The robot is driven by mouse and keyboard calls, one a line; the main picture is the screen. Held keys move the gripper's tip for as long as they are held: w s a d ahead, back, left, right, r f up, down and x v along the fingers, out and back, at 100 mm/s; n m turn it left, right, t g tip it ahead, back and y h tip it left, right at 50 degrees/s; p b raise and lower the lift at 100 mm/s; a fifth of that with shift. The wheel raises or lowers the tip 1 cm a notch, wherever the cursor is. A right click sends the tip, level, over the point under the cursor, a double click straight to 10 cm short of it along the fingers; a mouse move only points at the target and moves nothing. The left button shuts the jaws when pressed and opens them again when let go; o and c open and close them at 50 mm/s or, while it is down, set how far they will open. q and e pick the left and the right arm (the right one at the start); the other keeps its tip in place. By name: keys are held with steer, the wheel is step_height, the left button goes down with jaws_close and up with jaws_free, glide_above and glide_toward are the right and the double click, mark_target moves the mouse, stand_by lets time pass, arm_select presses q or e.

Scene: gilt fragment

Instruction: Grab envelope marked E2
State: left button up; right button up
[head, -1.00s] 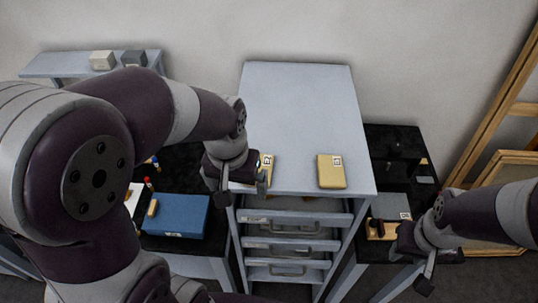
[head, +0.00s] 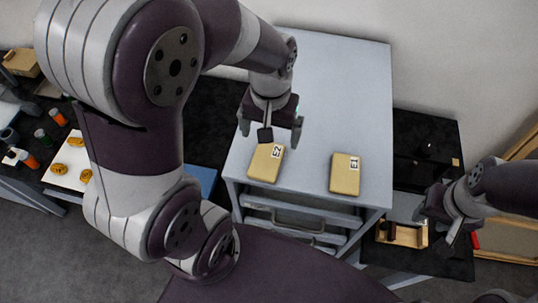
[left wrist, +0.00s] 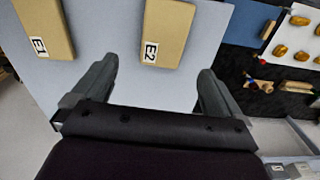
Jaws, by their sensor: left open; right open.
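The tan envelope marked E2 (head: 265,164) lies flat on the front left of the grey cabinet top. In the left wrist view it (left wrist: 167,22) is ahead of the fingers, with its label toward them. A like envelope marked E1 (head: 345,175) lies to its right; it also shows in the left wrist view (left wrist: 45,24). My left gripper (head: 270,130) is open and empty, just behind and above E2, apart from it as far as I can tell. My right gripper (head: 452,228) is open, over the right-hand black table, away from both envelopes.
The grey cabinet (head: 345,85) has drawers below its front edge. A black table (head: 440,140) on the right holds a small wooden tray (head: 405,236). On the left, a white board (head: 70,165) carries several orange-brown pieces. The cabinet top is otherwise clear.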

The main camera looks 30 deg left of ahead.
mark_target(269, 153)
arm_select(q)
step_height(269, 153, down, 6)
steer(key=shift+a+f+p, duration=0.15)
steer(key=shift+f+p, duration=0.1)
steer(key=shift+p, duration=0.75)
steer(key=shift+f, duration=0.35)
steer(key=shift+s, duration=0.2)
steer(key=shift+w, duration=0.1)
steer(key=c, duration=1.1)
